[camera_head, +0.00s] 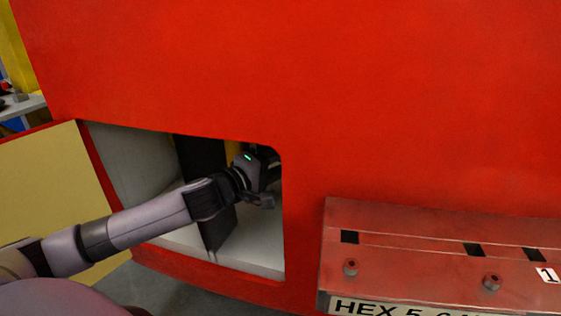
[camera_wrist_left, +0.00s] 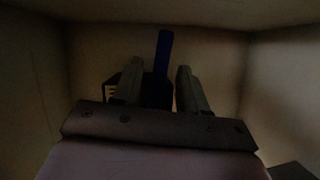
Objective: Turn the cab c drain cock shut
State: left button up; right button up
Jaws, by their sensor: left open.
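In the left wrist view a blue lever (camera_wrist_left: 164,52), likely the drain cock handle, stands nearly upright at the back of a dim compartment. Its lower part runs down in front of or into a dark body that is hard to make out. My left gripper (camera_wrist_left: 159,70) is open, with one finger on each side of the lever's lower part in the picture. Whether either finger touches it cannot be told. In the head view my left arm reaches into the square opening, and the gripper (camera_head: 266,180) is partly hidden by its right edge. The lever is hidden there.
The opening (camera_head: 150,165) is cut in a large red nose panel (camera_head: 380,90). A tan flap (camera_head: 55,190) hangs open at left. A dark upright plate (camera_head: 220,235) stands inside beside my wrist. A red bolted ledge (camera_head: 430,240) juts out at lower right.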

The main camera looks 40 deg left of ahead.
pick_arm(q)
jog(key=shift+w, duration=0.35)
pick_arm(e)
jog(key=shift+s, duration=0.1)
